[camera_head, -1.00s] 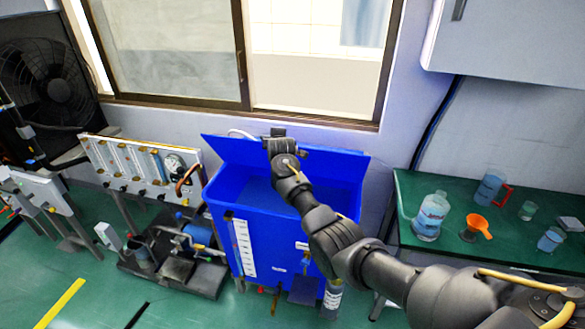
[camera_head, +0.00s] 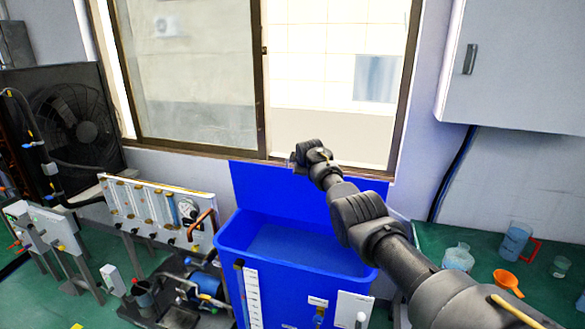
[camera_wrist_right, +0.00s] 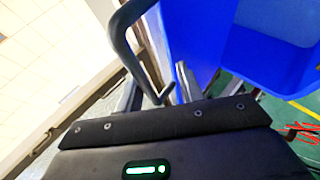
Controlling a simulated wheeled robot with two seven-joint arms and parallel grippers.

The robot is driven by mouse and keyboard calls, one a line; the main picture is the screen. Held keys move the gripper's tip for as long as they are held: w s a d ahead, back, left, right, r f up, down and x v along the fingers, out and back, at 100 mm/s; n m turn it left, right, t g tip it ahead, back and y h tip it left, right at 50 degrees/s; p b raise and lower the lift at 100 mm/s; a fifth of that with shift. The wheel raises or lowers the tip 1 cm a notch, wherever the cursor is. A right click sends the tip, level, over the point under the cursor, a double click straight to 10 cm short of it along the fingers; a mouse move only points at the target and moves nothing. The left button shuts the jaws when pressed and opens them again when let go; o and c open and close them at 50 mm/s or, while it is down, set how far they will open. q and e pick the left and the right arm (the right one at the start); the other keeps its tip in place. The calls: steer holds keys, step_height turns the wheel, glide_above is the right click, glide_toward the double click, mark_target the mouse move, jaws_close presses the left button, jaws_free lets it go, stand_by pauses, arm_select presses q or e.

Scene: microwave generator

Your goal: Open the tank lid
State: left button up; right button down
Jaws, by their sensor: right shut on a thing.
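The blue tank (camera_head: 285,285) stands below the window with its top open and a blue interior showing. Its blue lid (camera_head: 258,192) stands raised, roughly upright, along the tank's back edge. My right gripper (camera_head: 296,160) is at the lid's top edge, with my arm crossing in front of the lid's right part. In the right wrist view, a dark curved handle (camera_wrist_right: 124,38) runs beside the blue lid (camera_wrist_right: 188,35) and down to my right gripper (camera_wrist_right: 158,100), which is shut on it. The exact contact is partly hidden. My left gripper is not in view.
The window sill and wall are close behind the lid. A green bench (camera_head: 432,240) with an orange funnel (camera_head: 507,282) and beakers stands at right. A flowmeter panel (camera_head: 150,212) and pump equipment stand left of the tank. A wall cabinet (camera_head: 510,70) hangs upper right.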

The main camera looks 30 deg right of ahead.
steer(key=c, duration=1.5)
jaws_free()
steer(key=shift+f, duration=0.15)
steer(key=b+v, duration=0.2)
steer(key=v, duration=0.9)
steer(key=shift+w, duration=0.15)
